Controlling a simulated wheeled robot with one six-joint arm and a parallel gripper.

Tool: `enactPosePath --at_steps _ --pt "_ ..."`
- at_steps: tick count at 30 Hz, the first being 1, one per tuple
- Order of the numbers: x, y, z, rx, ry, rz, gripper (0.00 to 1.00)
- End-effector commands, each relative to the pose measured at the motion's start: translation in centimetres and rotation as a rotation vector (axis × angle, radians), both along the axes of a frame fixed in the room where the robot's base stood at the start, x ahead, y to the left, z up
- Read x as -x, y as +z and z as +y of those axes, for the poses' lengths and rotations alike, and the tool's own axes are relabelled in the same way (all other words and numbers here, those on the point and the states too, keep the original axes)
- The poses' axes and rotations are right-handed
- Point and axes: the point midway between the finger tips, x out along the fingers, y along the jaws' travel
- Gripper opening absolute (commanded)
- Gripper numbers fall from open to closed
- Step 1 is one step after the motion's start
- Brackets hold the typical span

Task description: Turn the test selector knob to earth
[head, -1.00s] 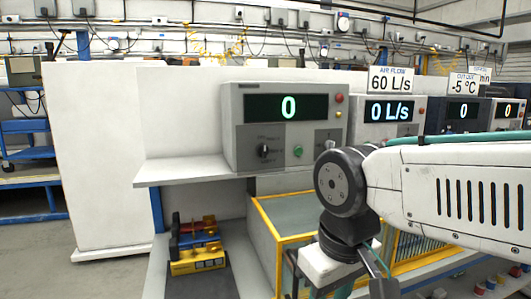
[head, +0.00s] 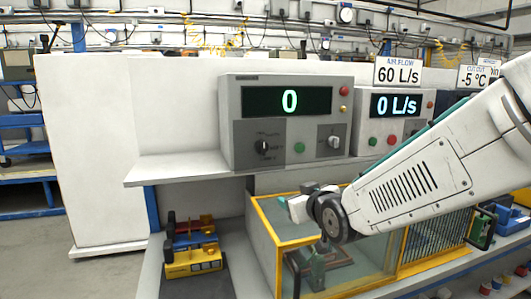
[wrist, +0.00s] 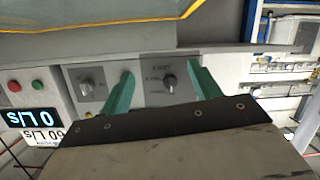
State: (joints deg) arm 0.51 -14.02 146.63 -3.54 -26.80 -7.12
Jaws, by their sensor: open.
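The test tester's grey panel (head: 290,97) stands on the shelf with a green "0" on its display. A dark knob (head: 262,147) with several small labels around it, too blurred to read, sits at its lower left. The wrist view, seen upside down, shows the dark knob (wrist: 169,79) between the two green fingers of my gripper (wrist: 164,80) in the picture. The fingers are spread apart and hold nothing. Whether they reach the knob's depth I cannot tell; no contact shows. A lighter knob (head: 333,141) is on the panel's right; it also shows in the wrist view (wrist: 87,87).
A green button (head: 299,148) sits between the two knobs. A yellow-edged clear case (head: 265,222) stands below the shelf (head: 180,168). A yellow device (head: 192,262) lies at lower left. An air-flow unit (head: 397,105) stands to the right.

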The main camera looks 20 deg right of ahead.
Motion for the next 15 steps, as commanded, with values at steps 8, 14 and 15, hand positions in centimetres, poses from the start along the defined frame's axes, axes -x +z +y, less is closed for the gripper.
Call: enactPosePath --at_steps 8,14,15 --pt "-3.2 3.3 0.8 0.031 0.052 -0.475 0.63" --pt "-2.9 4.5 1.0 0.035 0.063 -0.630 0.63" --pt "-2.9 4.6 1.0 0.034 0.065 -0.643 0.63"
